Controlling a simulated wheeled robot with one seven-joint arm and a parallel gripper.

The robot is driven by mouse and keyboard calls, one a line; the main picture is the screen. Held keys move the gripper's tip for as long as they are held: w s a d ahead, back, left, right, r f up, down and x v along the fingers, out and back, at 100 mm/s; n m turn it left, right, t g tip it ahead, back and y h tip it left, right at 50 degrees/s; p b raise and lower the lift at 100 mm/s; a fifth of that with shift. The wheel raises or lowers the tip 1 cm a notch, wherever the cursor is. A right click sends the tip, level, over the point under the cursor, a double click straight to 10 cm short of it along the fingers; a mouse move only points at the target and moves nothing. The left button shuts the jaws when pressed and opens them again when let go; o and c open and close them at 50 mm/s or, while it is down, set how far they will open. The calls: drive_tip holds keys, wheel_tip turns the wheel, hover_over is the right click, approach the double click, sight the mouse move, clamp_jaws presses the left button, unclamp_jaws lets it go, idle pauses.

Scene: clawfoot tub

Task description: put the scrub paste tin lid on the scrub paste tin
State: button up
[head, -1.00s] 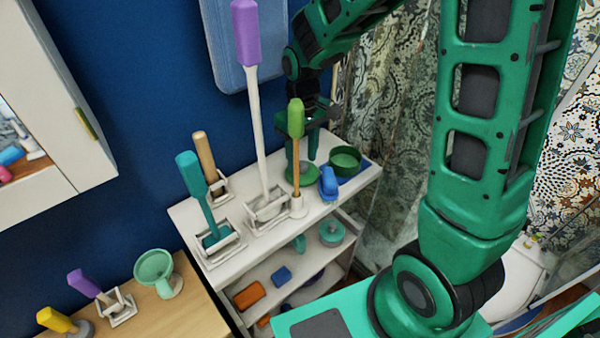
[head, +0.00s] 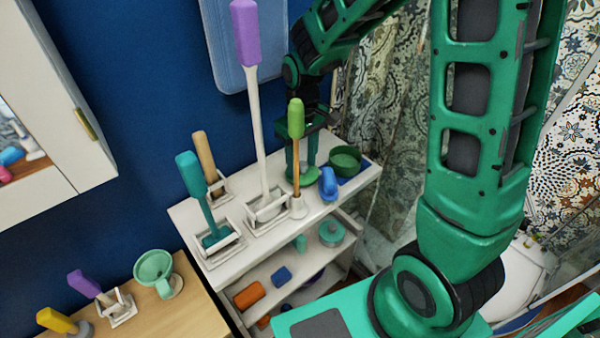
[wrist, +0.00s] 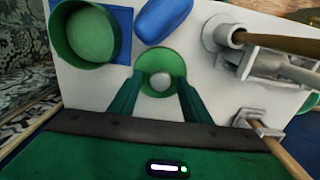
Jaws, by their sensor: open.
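The scrub paste tin (head: 345,158) is a round, open green container on a blue mat near the right end of the shelf unit's top. It also shows at the top left of the wrist view (wrist: 85,35). The scrub paste tin lid (wrist: 160,62) is a flat green disc with a pale round knob, lying flat on the white top beside the tin. It is partly hidden in the head view. My gripper (wrist: 161,82) is open, pointing down over the lid, with one finger on each side of the knob. Its fingers hold nothing.
A blue object (head: 328,184) lies close to the lid and tin. A green-handled plunger (head: 296,120) and a tall purple-handled brush (head: 246,40) in a holder stand close by. Patterned curtains (head: 385,110) hang at the right. The blue wall is behind.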

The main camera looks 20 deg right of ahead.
sight(302, 163)
clamp_jaws()
drive_tip(key=shift+r, duration=0.45)
idle(0.7)
drive_tip(key=shift+r, duration=1.65)
